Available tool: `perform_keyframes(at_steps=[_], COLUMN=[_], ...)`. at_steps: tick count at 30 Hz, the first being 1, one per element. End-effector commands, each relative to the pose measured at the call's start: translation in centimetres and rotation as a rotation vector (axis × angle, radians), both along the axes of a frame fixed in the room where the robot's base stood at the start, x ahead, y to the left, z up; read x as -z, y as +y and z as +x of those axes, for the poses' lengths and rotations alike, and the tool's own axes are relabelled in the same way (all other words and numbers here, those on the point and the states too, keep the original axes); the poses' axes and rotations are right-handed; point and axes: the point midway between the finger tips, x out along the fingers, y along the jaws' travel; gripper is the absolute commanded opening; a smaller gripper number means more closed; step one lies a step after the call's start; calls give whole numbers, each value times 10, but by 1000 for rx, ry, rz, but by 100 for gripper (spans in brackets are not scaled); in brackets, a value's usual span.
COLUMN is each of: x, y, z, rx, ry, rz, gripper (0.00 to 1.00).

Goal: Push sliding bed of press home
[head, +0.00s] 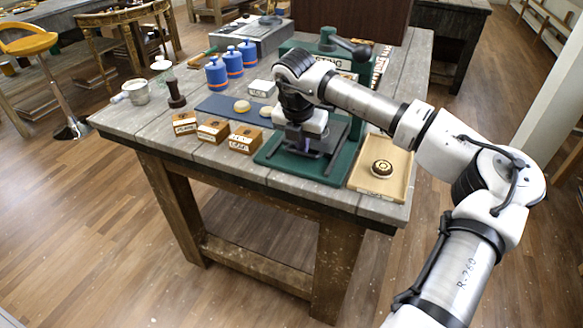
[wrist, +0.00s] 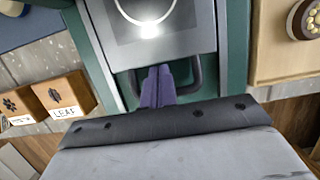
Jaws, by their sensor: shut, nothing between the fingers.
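The green press (head: 340,65) stands at the right part of the grey workbench, with its green base (head: 320,173) near the front edge. Its sliding bed, a grey plate (wrist: 180,38), shows in the wrist view with a bright ring on it and a dark U-shaped handle (wrist: 195,75) at its near edge. My gripper (head: 303,145) is low over the press base; it hides much of the bed in the head view. In the wrist view my gripper's purple fingers (wrist: 158,75) are together and empty, at the bed's near edge between the handle's sides. Contact is unclear.
A wooden tray (head: 366,186) with a round dark-and-cream piece (head: 382,168) is right of the press. Several small wooden boxes (head: 245,139) stand left. Behind them are a blue mat (head: 215,105) and blue bottles (head: 233,62). The floor in front is clear.

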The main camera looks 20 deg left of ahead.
Motion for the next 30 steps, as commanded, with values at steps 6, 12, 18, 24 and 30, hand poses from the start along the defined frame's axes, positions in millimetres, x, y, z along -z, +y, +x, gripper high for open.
perform_keyframes(at_steps=[6,12,18,24,30], x=[0,-2,-3,-3,-4], y=[-1,-2,-2,-2,-2], z=[34,40,41,42,37], rx=[1,0,2,4,3], ry=[-1,-3,-8,-10,-10], rz=[1,2,3,5,5], gripper=[0,0,0,0,0])
